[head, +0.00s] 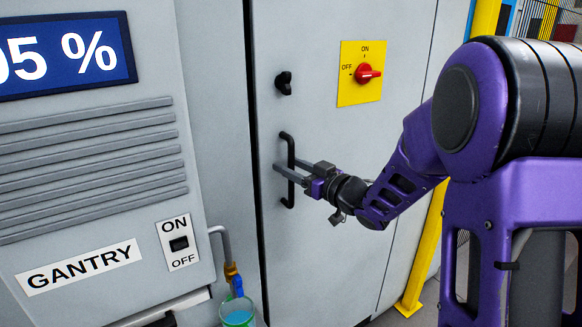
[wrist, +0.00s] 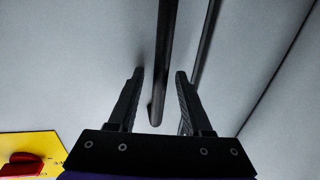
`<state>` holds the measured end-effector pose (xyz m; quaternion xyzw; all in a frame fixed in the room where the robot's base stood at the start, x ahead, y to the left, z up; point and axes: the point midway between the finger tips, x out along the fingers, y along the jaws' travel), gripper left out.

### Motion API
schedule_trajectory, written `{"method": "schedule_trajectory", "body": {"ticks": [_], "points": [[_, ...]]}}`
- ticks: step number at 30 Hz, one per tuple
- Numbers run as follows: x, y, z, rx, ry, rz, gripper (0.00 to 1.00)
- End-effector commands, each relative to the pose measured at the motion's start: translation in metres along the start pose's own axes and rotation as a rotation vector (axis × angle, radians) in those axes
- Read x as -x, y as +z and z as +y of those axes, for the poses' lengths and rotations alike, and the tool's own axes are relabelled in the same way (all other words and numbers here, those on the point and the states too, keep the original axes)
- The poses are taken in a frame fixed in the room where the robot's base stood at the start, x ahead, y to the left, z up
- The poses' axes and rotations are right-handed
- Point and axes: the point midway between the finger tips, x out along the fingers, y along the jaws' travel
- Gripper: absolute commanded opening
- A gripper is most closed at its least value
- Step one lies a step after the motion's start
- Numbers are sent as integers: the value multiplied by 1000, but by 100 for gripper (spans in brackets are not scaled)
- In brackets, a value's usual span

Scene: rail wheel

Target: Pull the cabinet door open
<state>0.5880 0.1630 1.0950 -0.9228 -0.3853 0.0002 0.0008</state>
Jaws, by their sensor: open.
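The grey cabinet door (head: 345,200) stands in the middle of the head view and looks shut. Its black vertical bar handle (head: 291,150) is near the door's left edge. My gripper (head: 281,173) reaches in from the right at the handle's mid-height. In the wrist view, my gripper (wrist: 160,73) is open, with one finger on each side of the handle bar (wrist: 166,45). Gaps show between the bar and both fingers. In the head view the fingers cover part of the handle's middle.
A black lock knob (head: 284,83) sits above the handle. A red rotary switch (head: 366,73) on a yellow plate (head: 351,95) is at upper right. The gantry panel (head: 90,205) stands at left, with a pipe and a cup (head: 237,315) below. A yellow post (head: 425,255) is at right.

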Motion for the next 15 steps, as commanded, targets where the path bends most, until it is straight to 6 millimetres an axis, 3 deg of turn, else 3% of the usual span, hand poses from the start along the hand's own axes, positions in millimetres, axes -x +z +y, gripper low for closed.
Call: {"method": "schedule_trajectory", "body": {"ticks": [7,15], "points": [[-1,0,0,0,1,0,50],[0,0,0,0,1,0,1]]}}
